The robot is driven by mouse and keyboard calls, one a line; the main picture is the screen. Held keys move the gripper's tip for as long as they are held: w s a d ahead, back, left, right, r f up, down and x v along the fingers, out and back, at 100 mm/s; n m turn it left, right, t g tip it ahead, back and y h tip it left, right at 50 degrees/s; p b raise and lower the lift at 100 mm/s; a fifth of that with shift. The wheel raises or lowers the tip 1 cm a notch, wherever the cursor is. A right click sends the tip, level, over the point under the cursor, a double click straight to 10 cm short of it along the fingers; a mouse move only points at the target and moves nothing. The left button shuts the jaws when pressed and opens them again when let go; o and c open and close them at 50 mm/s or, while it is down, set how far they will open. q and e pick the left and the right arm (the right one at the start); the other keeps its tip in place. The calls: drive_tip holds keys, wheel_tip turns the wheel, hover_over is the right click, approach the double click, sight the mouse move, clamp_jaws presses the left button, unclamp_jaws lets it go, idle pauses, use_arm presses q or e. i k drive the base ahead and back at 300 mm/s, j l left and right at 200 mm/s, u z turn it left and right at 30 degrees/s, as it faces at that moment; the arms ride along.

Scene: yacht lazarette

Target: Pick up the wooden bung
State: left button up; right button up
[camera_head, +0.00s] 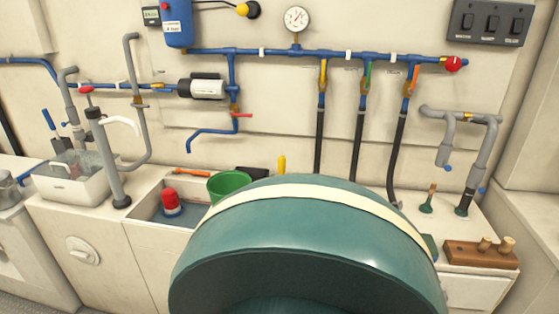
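A brown wooden block (481,256) lies on the counter at the far right. Two pale wooden bungs, a left one (485,243) and a right one (507,245), stand in it side by side. A dark spot, perhaps an empty hole, shows in the block to their left. A small wooden plug-like piece (432,189) stands upright on a green fitting behind the block, left of a grey pipe. Neither of my grippers is in view.
A large teal rounded form with a cream band (305,192), close to the camera, hides the counter's middle. A green bucket (229,184) and red-topped float (171,202) are at the sink (141,211). Grey pipes (481,160) rise behind the block; black hoses hang from the blue manifold (340,55).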

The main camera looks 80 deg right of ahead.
sight(434, 184)
drive_tip(key=k+l+z, duration=0.1)
drive_tip(key=z, duration=0.3)
drive_tip(key=k+l+z, duration=0.2)
drive_tip(key=z, duration=2.9)
drive_tip(key=l+u, duration=0.35)
drive_tip(key=l, duration=0.65)
